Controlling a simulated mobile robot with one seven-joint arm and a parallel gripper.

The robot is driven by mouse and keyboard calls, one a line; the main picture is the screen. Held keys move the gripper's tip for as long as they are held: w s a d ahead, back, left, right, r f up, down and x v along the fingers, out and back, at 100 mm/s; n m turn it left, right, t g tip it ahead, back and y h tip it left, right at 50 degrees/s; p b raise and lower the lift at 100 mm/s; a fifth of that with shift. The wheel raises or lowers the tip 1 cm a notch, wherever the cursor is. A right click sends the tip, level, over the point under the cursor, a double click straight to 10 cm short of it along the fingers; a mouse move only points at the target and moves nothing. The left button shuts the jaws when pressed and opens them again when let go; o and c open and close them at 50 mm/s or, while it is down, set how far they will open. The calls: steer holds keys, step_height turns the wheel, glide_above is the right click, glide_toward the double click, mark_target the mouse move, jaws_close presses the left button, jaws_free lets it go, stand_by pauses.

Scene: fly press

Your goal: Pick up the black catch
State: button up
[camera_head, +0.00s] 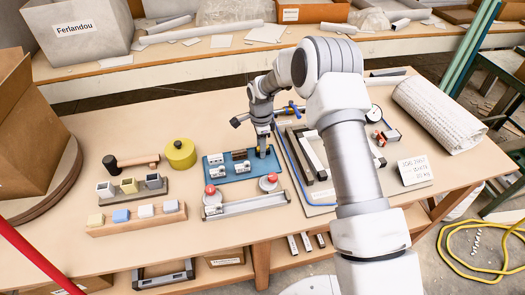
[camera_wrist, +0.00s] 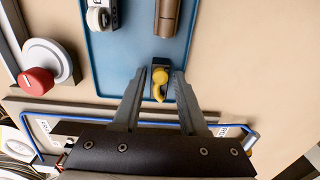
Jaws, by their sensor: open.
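A small black catch (camera_wrist: 160,63) with a yellow hook-shaped part lies on the blue tray (camera_wrist: 115,60), near the tray's edge in the wrist view. My gripper (camera_wrist: 159,77) is open, with one finger on each side of the catch. Whether the fingers touch it I cannot tell. In the head view my gripper (camera_head: 262,150) points down over the right part of the blue tray (camera_head: 237,176) and largely hides the catch there.
Beside the catch on the tray are a brown cylindrical part (camera_wrist: 167,18) and a white roller piece (camera_wrist: 98,17). A fixture with red knobs (camera_head: 245,205) stands in front of the tray. A yellow round tin (camera_head: 180,153) is to the left; a board with metal bars lies right.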

jaws_close()
steer(key=shift+r, duration=0.2)
